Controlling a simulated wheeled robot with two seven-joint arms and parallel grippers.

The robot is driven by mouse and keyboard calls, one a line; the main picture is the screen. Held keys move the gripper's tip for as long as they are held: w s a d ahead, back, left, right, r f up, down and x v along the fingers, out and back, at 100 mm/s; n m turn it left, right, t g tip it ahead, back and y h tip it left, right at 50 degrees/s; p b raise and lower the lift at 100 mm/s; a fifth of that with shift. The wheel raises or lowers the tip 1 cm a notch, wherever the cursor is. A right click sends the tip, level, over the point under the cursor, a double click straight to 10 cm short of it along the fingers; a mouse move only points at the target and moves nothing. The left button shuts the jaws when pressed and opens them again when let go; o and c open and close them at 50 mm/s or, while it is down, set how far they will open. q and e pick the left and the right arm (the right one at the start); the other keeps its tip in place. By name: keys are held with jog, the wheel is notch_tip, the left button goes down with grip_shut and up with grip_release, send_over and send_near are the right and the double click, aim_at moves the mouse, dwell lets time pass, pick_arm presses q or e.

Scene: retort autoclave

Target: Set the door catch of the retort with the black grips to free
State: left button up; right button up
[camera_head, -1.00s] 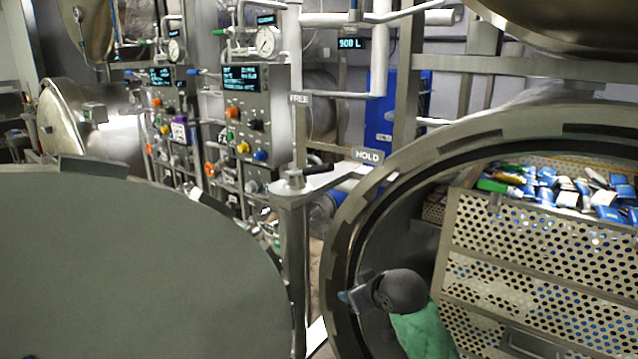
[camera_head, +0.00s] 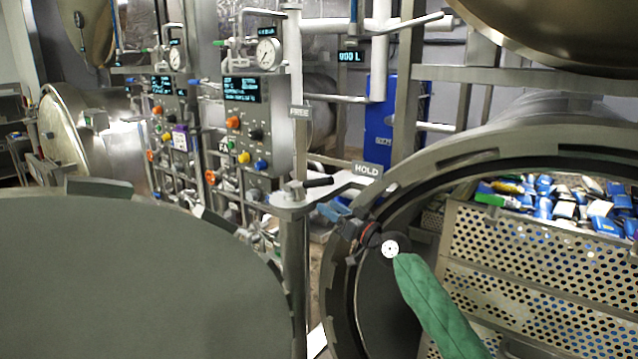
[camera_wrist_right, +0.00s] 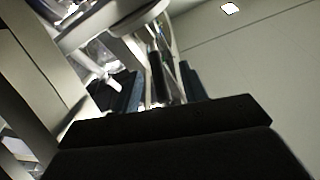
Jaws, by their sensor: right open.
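The door catch is a short lever with a black grip (camera_head: 318,182) on top of a grey post, between the open round door (camera_head: 130,270) and the retort mouth (camera_head: 480,147). The grip points right, toward the HOLD plate (camera_head: 367,169); the FREE plate (camera_head: 300,112) stands behind the post. My right gripper (camera_head: 340,226) is open and empty, below and right of the grip, in front of the retort's rim. In the right wrist view its two dark fingers (camera_wrist_right: 162,92) point up, with a black bar, likely the grip (camera_wrist_right: 157,76), showing between them. My left gripper is not in view.
A perforated basket (camera_head: 540,265) with blue and white packs (camera_head: 570,200) sits inside the retort. Control panels with gauges and coloured knobs (camera_head: 252,125) stand behind the post. Another retort (camera_head: 70,130) stands at far left.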

aim_at(319, 182)
jog(key=w+r+p, duration=0.1)
jog(key=w+a+r+t+p, duration=0.1)
jog(key=w+r, duration=0.1)
jog(key=w+a+r+t+p, duration=0.1)
jog(key=r, duration=0.1)
jog(key=shift+w+a+m, duration=0.2)
jog(key=shift+w+m, duration=0.1)
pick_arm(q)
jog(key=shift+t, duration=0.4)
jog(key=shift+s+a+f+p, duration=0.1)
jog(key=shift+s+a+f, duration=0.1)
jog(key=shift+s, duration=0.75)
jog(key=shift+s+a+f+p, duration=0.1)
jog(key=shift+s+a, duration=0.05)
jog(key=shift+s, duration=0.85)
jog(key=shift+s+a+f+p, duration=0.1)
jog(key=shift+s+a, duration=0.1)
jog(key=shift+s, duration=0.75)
pick_arm(e)
jog(key=shift+x, duration=0.75)
jog(key=shift+f, duration=0.1)
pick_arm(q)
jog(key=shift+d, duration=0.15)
pick_arm(e)
grip_shut()
